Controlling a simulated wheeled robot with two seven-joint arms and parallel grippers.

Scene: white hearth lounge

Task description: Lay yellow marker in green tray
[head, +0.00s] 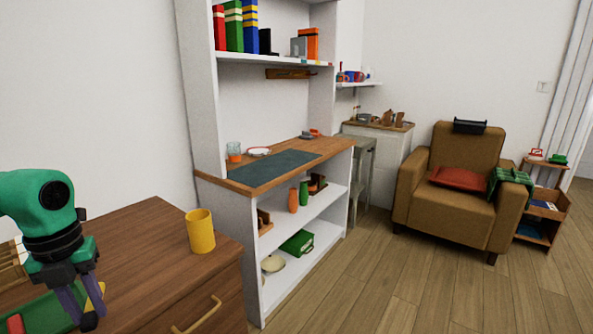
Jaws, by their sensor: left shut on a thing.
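My left gripper (86,314) comes in from the left, pointing down at the lower left over the wooden cabinet top. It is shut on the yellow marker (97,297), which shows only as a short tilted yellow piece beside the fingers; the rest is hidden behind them. The green tray (40,314) lies on the cabinet top below and to the left of the gripper, cut off by the picture's lower edge. Whether the marker touches the tray I cannot tell. My right gripper is not in view.
A yellow cup (200,231) stands near the right end of the wooden cabinet (142,240). A red thing (15,323) shows at the tray's left. The cabinet top between gripper and cup is clear. A white shelf unit (206,140) and a brown armchair (455,190) stand beyond.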

